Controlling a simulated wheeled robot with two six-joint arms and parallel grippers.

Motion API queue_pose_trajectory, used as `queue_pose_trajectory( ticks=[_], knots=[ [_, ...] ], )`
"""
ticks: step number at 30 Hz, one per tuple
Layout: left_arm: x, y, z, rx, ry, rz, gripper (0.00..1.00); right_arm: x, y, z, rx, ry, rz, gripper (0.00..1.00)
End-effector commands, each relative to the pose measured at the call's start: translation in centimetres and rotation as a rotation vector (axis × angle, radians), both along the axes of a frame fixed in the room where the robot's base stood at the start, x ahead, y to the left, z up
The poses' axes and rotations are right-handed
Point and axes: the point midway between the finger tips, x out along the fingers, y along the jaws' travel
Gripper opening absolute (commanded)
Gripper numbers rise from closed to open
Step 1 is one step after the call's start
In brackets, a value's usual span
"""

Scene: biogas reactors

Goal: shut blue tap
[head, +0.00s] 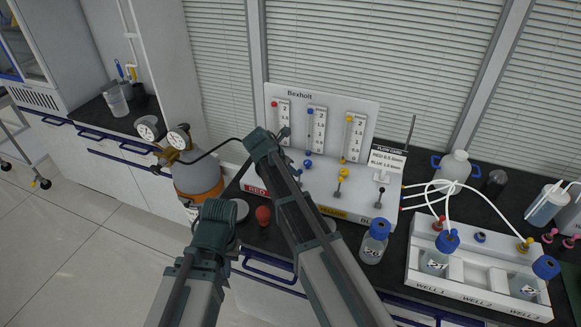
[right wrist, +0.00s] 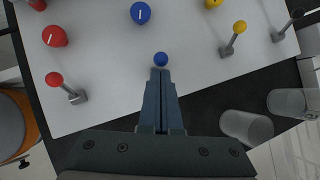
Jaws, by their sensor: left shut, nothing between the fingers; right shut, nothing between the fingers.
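The white panel (head: 332,118) carries red, blue and yellow flow columns. In the right wrist view, a blue ball (right wrist: 161,59) sits right at the tips of my right gripper (right wrist: 160,72); I cannot tell if they touch. Anything below the ball is hidden behind the fingers. A round blue knob (right wrist: 141,13) with a white mark is above it; a blue knob also shows in the head view (head: 308,163). My right gripper (head: 284,133) is shut and empty before the panel. My left gripper (head: 213,207) is shut and empty, low and left.
A red-ball lever (right wrist: 66,88) and a yellow-ball lever (right wrist: 233,38) stand on either side of the blue ball. A gas cylinder (head: 198,180) with gauges stands left of the panel. A blue-capped bottle (head: 374,243) and a white rack (head: 470,270) with tubes are at right.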

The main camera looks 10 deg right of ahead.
Motion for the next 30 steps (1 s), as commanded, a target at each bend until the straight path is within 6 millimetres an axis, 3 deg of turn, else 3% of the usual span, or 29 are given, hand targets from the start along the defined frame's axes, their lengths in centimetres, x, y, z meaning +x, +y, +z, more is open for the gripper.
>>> queue_pose_trajectory(
  ticks=[1, 3, 8, 21, 30],
  knots=[
    [0.0, 0.0, 1.1, 0.000, 0.000, 0.000, 0.00, 0.8, -0.2, 0.7, 0.023, 0.033, -0.002, 0.00],
    [0.0, 0.0, 0.2, 0.000, 0.000, 0.000, 0.00, 0.2, -0.1, -0.1, 0.017, 0.025, 0.001, 0.00],
    [0.0, 0.0, 0.3, 0.000, 0.000, 0.000, 0.00, 0.1, -0.1, 0.0, 0.015, 0.022, 0.001, 0.00],
    [0.0, 0.0, 1.9, 0.000, 0.000, 0.000, 0.00, 0.2, -0.1, 1.6, 0.014, 0.021, 0.001, 0.00],
    [0.0, 0.0, 1.8, 0.000, 0.000, 0.000, 0.00, 0.2, -0.1, 1.6, 0.013, 0.020, 0.000, 0.00]
  ],
)
